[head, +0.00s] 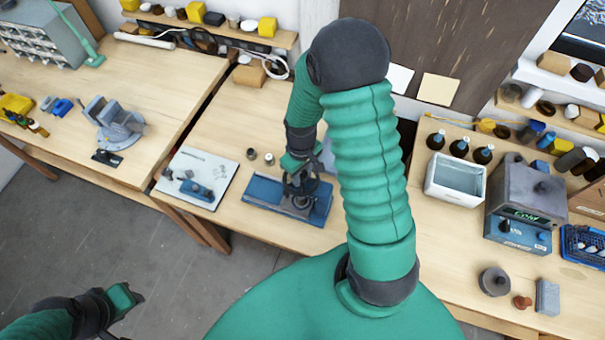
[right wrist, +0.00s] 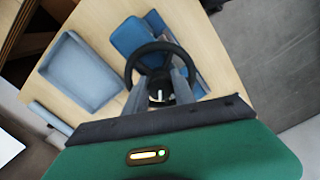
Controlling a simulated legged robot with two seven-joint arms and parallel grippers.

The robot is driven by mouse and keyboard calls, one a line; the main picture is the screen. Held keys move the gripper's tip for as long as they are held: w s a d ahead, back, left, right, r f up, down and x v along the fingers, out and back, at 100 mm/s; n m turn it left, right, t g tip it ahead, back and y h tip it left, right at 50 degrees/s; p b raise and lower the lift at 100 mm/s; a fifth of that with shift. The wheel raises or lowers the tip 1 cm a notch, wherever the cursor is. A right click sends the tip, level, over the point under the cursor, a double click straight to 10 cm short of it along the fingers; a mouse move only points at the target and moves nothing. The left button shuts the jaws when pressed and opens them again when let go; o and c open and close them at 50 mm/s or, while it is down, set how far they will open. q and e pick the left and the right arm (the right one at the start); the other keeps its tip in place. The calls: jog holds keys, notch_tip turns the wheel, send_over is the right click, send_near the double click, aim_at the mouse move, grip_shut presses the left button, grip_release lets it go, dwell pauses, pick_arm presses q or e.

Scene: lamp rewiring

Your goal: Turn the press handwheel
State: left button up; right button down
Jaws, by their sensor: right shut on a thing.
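The press has a blue base (head: 262,192) and a dark handwheel (head: 313,186) on top, in the middle of the bench. My right gripper (head: 298,168) reaches down to the handwheel from behind and is shut on it. In the right wrist view the black ring of the handwheel (right wrist: 137,58) stands just beyond the gripper (right wrist: 158,100). The exact contact at the rim is partly hidden by the gripper itself. My left gripper (head: 136,297) hangs over the floor at the lower left, away from the press; its jaws are too small to read.
A white board (head: 212,165) with small parts lies left of the press, and two small cups (head: 268,158) stand behind it. A blue-grey tray (right wrist: 80,72) shows beside the press in the right wrist view. A white bin (head: 455,190) and a grey box (head: 525,190) stand right.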

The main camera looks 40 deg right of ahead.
jog(key=m, duration=0.4)
jog(key=shift+w+r+m, duration=0.15)
jog(key=shift+w+m, duration=0.15)
jog(key=shift+w, duration=0.05)
jog(key=m, duration=0.5)
jog(key=shift+d+p, duration=0.1)
jog(key=shift+p, duration=0.2)
jog(key=shift+m, duration=0.4)
jog(key=c, duration=1.3)
grip_release()
jog(key=shift+c, duration=0.2)
